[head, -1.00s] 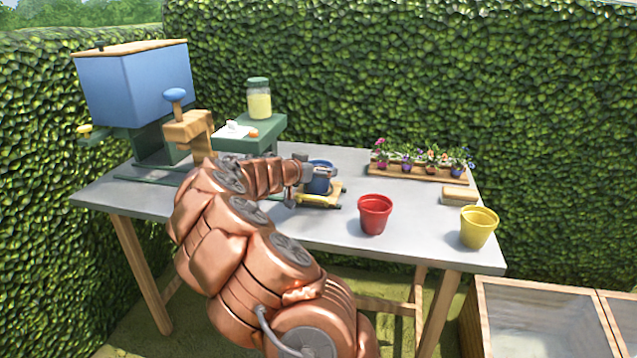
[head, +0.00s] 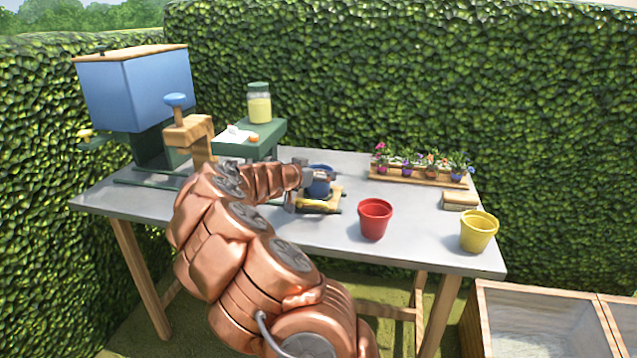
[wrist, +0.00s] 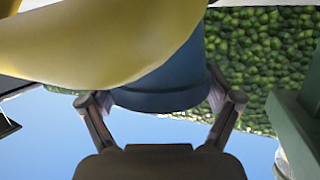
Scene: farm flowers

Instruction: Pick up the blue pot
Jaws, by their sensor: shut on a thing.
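The blue pot (head: 320,187) is at the middle of the grey table, just above or on a small wooden stand with a yellow bar (head: 318,207). I cannot tell whether it touches the stand. My gripper (head: 312,180) is shut on the pot, with the fingers at its sides. In the wrist view the blue pot (wrist: 165,98) sits between the two fingers of my gripper (wrist: 163,104). A large yellow curved shape (wrist: 90,45) covers much of the pot there.
A red pot (head: 375,219) and a yellow pot (head: 478,232) stand toward the front right. A wooden tray of small flowers (head: 420,177) and a wooden block (head: 459,201) lie behind them. A blue hopper machine (head: 138,88) and a jar (head: 259,104) stand left.

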